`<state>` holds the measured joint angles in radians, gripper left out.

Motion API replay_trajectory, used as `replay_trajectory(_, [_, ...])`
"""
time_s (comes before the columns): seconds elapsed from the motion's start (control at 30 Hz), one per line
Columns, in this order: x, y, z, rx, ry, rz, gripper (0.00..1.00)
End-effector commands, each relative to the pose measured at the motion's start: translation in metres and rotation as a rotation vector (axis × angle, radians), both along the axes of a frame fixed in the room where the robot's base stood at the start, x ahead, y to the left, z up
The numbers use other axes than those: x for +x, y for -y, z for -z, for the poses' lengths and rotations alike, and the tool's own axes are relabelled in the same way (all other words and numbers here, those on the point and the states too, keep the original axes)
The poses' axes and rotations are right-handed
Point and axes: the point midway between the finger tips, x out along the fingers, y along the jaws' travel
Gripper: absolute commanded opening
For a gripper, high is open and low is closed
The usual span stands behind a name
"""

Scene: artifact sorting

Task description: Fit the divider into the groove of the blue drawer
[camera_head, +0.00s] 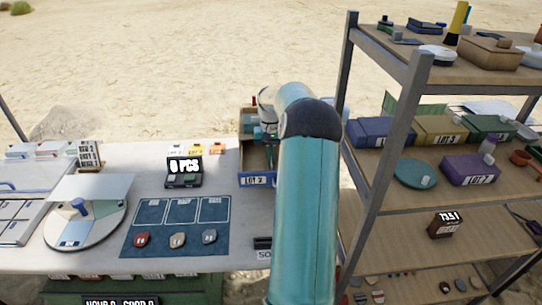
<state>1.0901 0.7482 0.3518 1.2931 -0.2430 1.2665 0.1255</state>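The blue drawer (257,181) stands at the right end of the white table, with a label on its blue front that seems to read LOT 2. Its brown inside is partly open to view, and my arm covers its right side. My gripper (266,128) is over the back part of the drawer, small and half hidden by my arm. I cannot make out its fingers or whether it holds anything. I cannot pick out the divider or the groove for certain.
A blue mat (176,243) holds three small stones. A shelf rack (405,110) with coloured boxes, including a blue one (372,133), stands close on the right of my arm.

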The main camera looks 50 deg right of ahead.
Motion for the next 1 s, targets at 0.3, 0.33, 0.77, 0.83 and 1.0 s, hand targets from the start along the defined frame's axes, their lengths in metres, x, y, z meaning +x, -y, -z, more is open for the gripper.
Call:
replay_trajectory(0.3, [0.001, 0.001, 0.002, -0.001, 0.001, 0.0, 0.05])
replay_trajectory(0.33, [0.001, 0.002, 0.002, -0.001, 0.001, 0.0, 0.11])
replay_trajectory(0.77, [0.001, 0.002, -0.002, -0.002, 0.0, 0.001, 0.25])
replay_trajectory(0.83, [0.002, 0.003, -0.009, -0.004, 0.002, 0.001, 0.25])
replay_trajectory(1.0, [0.004, 0.006, -0.039, -0.006, 0.002, 0.002, 0.25])
